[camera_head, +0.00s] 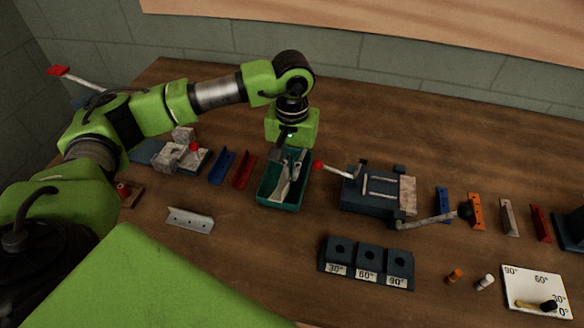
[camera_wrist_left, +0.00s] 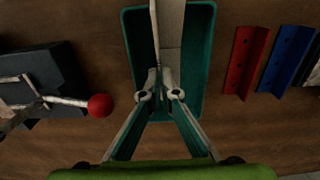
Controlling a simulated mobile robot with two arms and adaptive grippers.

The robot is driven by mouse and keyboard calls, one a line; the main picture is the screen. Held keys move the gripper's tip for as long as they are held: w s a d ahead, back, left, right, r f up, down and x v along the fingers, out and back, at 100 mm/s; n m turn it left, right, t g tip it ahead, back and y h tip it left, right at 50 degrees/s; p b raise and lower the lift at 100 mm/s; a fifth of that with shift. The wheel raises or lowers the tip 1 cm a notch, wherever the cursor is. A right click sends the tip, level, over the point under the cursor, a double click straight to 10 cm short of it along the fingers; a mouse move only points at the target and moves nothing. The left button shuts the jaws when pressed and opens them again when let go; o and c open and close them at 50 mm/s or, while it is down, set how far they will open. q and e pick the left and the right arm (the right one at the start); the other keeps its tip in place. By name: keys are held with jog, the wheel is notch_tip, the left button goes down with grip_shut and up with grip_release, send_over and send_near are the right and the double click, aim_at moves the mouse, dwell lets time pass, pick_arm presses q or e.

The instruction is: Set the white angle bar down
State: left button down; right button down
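The white angle bar (camera_head: 290,184) is at the teal bin (camera_head: 276,206), long side running along the bin. In the left wrist view the bar (camera_wrist_left: 171,28) lies inside the outline of the bin (camera_wrist_left: 197,75). My left gripper (camera_head: 286,170) points down over the bin. In the wrist view its fingertips (camera_wrist_left: 159,92) are close together with the bar's thin flange between them. Whether the bar touches the bin floor cannot be told. Another pale angle bar (camera_head: 190,219) lies on the table at left. My right gripper is not in view.
Red (camera_head: 244,171) and blue (camera_head: 222,167) angle bars lie left of the bin. A dark fixture (camera_head: 365,196) with a red-knobbed lever (camera_head: 318,166) stands close on the right. A block with several holes (camera_head: 366,262) is in front. Table between the bin and this block is bare.

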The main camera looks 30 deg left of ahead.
pick_arm(q)
jog(key=c, duration=2.3)
grip_release()
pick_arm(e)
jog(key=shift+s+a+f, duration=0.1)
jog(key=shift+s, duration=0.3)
